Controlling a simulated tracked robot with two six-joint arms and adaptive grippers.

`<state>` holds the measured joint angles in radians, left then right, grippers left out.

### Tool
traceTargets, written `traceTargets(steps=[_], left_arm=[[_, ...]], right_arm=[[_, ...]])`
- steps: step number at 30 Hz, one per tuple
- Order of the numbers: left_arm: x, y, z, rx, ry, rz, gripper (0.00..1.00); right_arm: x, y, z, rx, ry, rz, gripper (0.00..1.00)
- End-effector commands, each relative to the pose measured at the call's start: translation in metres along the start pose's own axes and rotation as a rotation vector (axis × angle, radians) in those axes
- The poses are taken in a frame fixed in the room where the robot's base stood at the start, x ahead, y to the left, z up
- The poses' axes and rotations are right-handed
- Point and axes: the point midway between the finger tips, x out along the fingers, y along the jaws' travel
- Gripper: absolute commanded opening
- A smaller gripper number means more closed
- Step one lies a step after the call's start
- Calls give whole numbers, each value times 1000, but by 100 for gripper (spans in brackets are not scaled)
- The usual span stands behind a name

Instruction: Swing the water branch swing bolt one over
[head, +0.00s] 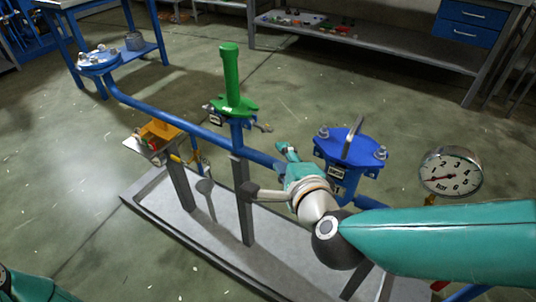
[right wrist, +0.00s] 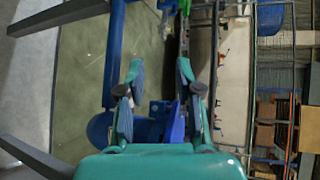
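A blue lidded vessel (head: 350,150) on the blue pipe line has a metal bolt head (head: 323,132) at its left and another (head: 380,153) at its right. A green upright fitting (head: 231,85) stands on the same line, with a metal bolt (head: 264,127) sticking out at its right. I cannot tell which is water branch swing bolt one. My right gripper (head: 287,154) is between the fitting and the vessel, above the pipe. In the right wrist view its fingers (right wrist: 160,75) are spread, with no bolt visible between them. My left gripper is out of view.
A pressure gauge (head: 450,173) stands right of the vessel. The pipe (head: 170,122) runs over grey posts in a grey tray (head: 155,194). A yellow part (head: 160,133) sits left of the posts. Benches stand at the back, with open floor between.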

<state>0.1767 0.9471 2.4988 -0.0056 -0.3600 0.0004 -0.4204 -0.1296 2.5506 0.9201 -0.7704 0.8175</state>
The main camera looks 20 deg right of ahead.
Motion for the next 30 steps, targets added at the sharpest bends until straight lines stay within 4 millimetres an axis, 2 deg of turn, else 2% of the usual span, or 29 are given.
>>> traceTargets(steps=[1,2,8,14,22,30], left_arm=[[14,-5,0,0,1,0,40],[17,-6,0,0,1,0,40],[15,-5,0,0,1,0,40],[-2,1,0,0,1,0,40],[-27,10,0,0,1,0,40],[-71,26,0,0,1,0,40]], right_arm=[[-1,7,-4,40,1,-19,35],[-3,6,-5,57,3,-27,35],[-5,0,-8,109,12,-45,35],[11,-4,-8,103,18,-41,35],[50,-3,-8,104,13,-34,35],[66,-9,-9,95,24,-39,35]])
